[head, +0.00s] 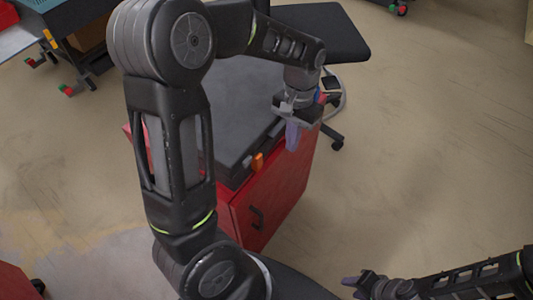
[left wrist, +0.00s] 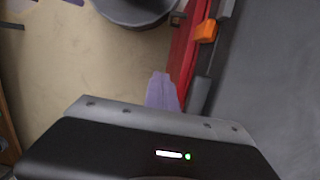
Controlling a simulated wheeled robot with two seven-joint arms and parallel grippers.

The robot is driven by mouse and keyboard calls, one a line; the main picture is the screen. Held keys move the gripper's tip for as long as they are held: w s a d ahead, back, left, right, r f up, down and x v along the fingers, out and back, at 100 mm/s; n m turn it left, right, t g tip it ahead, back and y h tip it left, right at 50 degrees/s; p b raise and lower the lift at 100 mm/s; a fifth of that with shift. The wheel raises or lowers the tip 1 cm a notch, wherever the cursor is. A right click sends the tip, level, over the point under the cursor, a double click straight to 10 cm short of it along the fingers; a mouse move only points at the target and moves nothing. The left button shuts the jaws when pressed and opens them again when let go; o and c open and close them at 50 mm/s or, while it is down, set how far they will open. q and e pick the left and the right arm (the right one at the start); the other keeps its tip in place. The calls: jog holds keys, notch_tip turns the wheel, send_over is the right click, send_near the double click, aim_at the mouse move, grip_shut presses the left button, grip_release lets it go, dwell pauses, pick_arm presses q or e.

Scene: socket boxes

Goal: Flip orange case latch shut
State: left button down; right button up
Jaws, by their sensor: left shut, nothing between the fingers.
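A dark grey case (head: 250,90) lies on top of a red cabinet (head: 285,195). Its orange latch (head: 257,162) sits on the case's front side and seems to stick out; I cannot tell whether it is fastened. The latch also shows at the top of the left wrist view (left wrist: 206,31), with the case (left wrist: 265,80) to its right. My left gripper (head: 292,138), with purple fingers, is shut and empty beside the case front, to the right of the latch and apart from it. My right gripper (head: 354,287) is low at the bottom, far from the case; its finger gap is unclear.
A black chair (head: 320,30) stands behind the cabinet. A dark cart (head: 75,35) with red-and-green casters is at the upper left. The floor (head: 430,140) to the right of the cabinet is clear. My left arm covers the case's left part.

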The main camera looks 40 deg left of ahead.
pick_arm(q)
jog(key=g, duration=0.1)
send_near(257, 161)
jog(key=w, duration=0.4)
jog(key=shift+w+f+n+y, duration=0.25)
jog(key=shift+f+n+y, duration=0.05)
jog(key=shift+f+y, duration=0.1)
jog(key=shift+d, duration=0.1)
jog(key=x, duration=1)
jog(key=shift+b, duration=0.4)
